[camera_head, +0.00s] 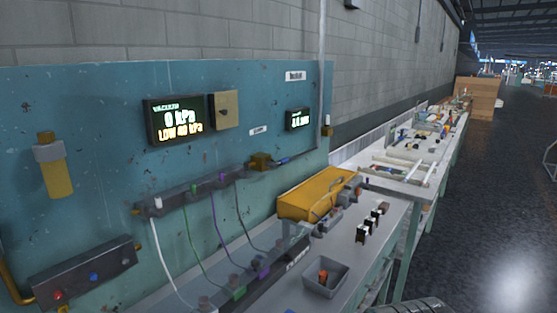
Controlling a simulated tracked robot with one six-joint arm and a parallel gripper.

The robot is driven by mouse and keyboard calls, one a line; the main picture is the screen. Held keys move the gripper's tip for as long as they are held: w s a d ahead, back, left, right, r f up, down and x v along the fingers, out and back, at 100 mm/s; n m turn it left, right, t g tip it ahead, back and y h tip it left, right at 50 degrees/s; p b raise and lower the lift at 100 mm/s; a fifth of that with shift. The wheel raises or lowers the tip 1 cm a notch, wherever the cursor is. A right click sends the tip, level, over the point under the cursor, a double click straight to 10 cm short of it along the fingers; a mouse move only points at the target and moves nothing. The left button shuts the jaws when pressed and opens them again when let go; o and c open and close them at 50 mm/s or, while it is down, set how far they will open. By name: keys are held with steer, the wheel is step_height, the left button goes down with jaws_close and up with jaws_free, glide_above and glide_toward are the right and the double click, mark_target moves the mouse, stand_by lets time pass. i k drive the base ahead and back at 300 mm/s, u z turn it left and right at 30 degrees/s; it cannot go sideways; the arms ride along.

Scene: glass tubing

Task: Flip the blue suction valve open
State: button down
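A small blue lever (285,160) shows at the right end of the dark manifold bar (205,187), beside a brass-coloured block (261,161) on the teal panel. It looks like the blue suction valve's handle and lies roughly in line with the bar. It is too small to tell its exact setting. The vacuum display (175,119) on the panel reads 0 kPa, with a line that looks like LOW 40 kPa below. My gripper is not in view, and nothing is seen touching the lever.
White, green, purple and dark hoses hang from the manifold to fittings on the bench. A yellow case (318,194) and a grey bin (326,278) stand on the bench. The floor (485,210) at right is clear.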

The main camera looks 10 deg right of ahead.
mark_target(270, 165)
steer(key=u, duration=0.05)
steer(key=i, duration=0.1)
steer(key=z, duration=0.05)
steer(key=k, duration=1.3)
steer(key=z, duration=0.6)
steer(key=i, duration=1.6)
steer(key=u, duration=0.5)
steer(key=i, duration=0.55)
steer(key=u, duration=0.4)
